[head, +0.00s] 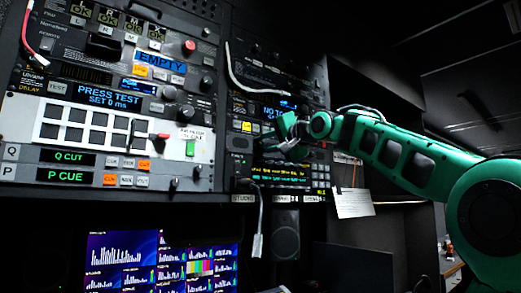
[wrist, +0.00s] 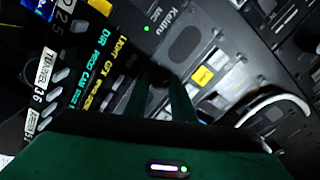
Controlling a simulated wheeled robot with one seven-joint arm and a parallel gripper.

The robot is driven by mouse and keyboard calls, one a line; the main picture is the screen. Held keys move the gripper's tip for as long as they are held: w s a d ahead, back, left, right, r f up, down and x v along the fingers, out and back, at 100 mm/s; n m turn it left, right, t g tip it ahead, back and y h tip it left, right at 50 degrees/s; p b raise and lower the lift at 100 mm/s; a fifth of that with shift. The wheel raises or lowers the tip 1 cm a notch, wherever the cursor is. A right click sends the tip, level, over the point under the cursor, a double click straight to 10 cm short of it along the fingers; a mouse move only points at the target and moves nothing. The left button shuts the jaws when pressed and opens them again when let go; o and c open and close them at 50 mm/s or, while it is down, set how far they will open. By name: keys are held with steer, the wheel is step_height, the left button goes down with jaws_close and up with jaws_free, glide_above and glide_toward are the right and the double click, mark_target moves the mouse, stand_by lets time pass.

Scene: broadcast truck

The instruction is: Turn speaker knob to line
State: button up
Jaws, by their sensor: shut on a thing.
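My green arm reaches in from the right in the head view. My gripper (head: 290,128) is at the face of the right-hand equipment rack, below the "NO T…" display. In the wrist view its two dark green fingers (wrist: 162,82) reach to the panel beside the "Keldnv" label and a grey oval plate. They are shut on a small dark thing, which I take to be the speaker knob. The knob is almost wholly hidden between the fingers and in shadow. I cannot make out its pointer, the line or the other markings around it.
A white cable (wrist: 275,105) loops right of the fingers, near a yellow button (wrist: 202,75). A lit display (head: 283,172) sits below my gripper, and another cable (head: 258,225) hangs lower left. A paper card (head: 353,202) hangs below my arm.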

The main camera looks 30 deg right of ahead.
steer(key=m, duration=0.5)
steer(key=shift+d+m+h, duration=0.15)
steer(key=shift+m+h, duration=0.15)
steer(key=shift+m, duration=0.1)
steer(key=m, duration=0.5)
steer(key=shift+f+m, duration=0.15)
steer(key=shift+m, duration=0.15)
steer(key=m, duration=0.5)
steer(key=shift+f+m, duration=0.15)
steer(key=shift+m, duration=2.35)
steer(key=shift+a, duration=0.2)
steer(key=o, duration=1)
steer(key=shift+s, duration=0.1)
